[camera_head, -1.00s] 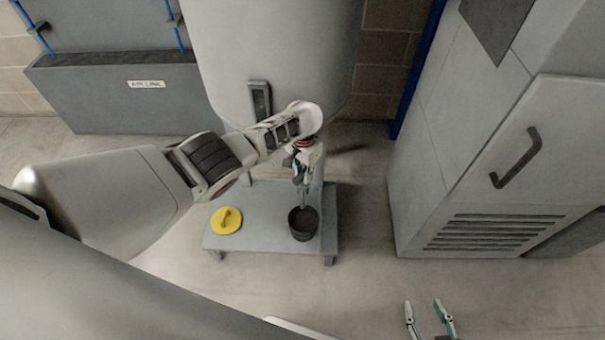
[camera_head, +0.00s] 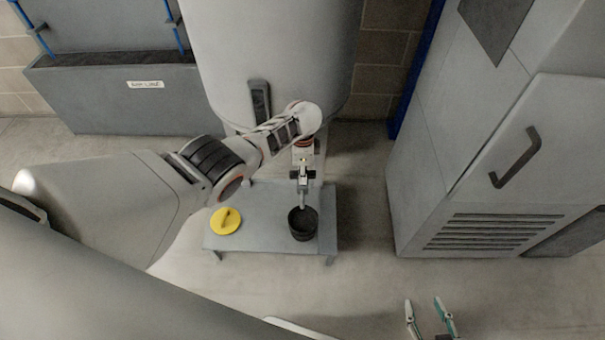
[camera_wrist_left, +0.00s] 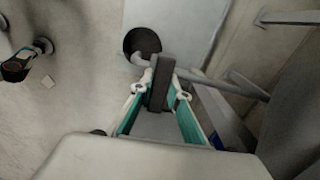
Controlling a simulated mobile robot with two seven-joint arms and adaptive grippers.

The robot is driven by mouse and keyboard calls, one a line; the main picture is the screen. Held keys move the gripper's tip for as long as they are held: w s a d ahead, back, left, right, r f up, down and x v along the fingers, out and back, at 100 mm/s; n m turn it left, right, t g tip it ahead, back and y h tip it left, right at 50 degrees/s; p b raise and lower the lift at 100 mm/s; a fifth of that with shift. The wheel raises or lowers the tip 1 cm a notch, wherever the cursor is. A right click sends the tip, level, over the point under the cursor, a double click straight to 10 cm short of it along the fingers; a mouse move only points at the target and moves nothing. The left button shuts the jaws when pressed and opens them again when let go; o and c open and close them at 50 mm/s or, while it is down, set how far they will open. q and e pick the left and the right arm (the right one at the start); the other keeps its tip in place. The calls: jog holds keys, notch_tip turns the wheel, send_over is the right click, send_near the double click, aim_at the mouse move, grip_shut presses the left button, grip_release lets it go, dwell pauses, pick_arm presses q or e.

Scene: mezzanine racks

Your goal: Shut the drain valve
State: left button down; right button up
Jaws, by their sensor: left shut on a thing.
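The drain valve's dark lever (camera_wrist_left: 160,84) stands between the fingers of my left gripper (camera_wrist_left: 158,92) in the left wrist view, and the fingers are shut on it. A grey drain pipe (camera_wrist_left: 247,87) runs just beyond it, its end near a dark bucket (camera_wrist_left: 142,41). In the head view my left gripper (camera_head: 303,176) is under the tank (camera_head: 275,45), above the bucket (camera_head: 302,228); the wrist and fingers hide most of the valve. My right gripper (camera_head: 429,316) is open and empty at the bottom edge, away from the valve.
The bucket and a yellow lid (camera_head: 225,222) are on a low grey platform (camera_head: 262,213). A grey cabinet (camera_head: 480,165) with a dark handle stands to the right. A grey box (camera_head: 120,95) with a label is at the back left.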

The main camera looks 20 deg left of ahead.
pick_arm(q)
jog(key=shift+s+d+f+m, duration=0.1)
jog(key=shift+d+m, duration=0.05)
jog(key=shift+m, duration=0.35)
jog(key=c, duration=1.9)
grip_release()
jog(key=shift+r, duration=0.4)
notch_tip(320, 180, up, 11)
jog(key=shift+r, duration=0.15)
